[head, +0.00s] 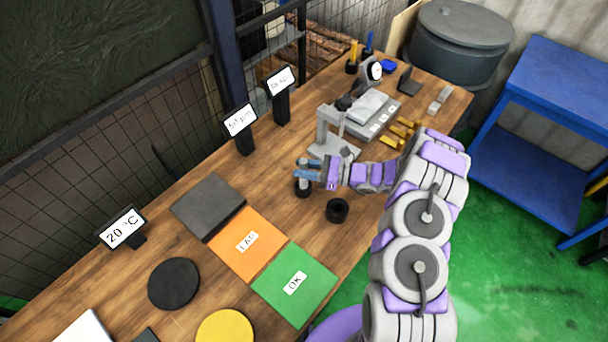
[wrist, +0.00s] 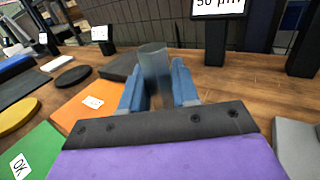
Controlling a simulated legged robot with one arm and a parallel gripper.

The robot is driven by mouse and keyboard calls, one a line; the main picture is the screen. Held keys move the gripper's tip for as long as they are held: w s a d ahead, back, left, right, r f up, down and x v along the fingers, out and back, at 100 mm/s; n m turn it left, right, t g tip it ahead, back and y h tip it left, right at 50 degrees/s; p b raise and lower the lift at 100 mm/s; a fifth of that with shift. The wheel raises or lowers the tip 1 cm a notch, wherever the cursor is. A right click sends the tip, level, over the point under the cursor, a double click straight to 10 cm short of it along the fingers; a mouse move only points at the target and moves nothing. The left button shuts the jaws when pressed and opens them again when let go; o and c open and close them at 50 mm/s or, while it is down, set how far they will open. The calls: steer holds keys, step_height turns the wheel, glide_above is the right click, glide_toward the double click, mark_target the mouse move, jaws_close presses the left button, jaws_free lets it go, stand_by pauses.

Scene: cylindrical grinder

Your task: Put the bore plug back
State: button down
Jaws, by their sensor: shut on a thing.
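My gripper (head: 308,170) is over the middle of the wooden bench, its blue fingers closed around an upright grey cylinder, which looks like the bore plug (head: 304,181). In the wrist view the plug (wrist: 154,68) stands between the two blue fingers (wrist: 157,88), its top rising above them. A dark round piece (head: 303,192) shows at its lower end in the head view; I cannot tell whether it is part of the plug or a stand under it. A black round holder with an open top (head: 337,210) stands just right of and nearer than the gripper.
A dark grey pad (head: 208,205), an orange LAP pad (head: 247,244) and a green OK pad (head: 294,285) lie to the left. A grey measuring stand (head: 328,130) and yellow-handled pieces (head: 402,131) are behind. Small displays (head: 240,121) line the back edge.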

steer(key=shift+w+a, duration=0.2)
steer(key=shift+a, duration=0.05)
steer(key=shift+f, duration=0.25)
steer(key=shift+d+f+b, duration=0.15)
steer(key=shift+f+b, duration=0.1)
steer(key=shift+f, duration=0.5)
steer(key=shift+d+f+b, duration=0.15)
steer(key=shift+f+b, duration=0.05)
steer(key=shift+f, duration=0.55)
steer(key=shift+r, duration=0.1)
steer(key=c, duration=0.8)
jaws_free()
steer(key=shift+a, duration=0.2)
steer(key=shift+c, duration=0.2)
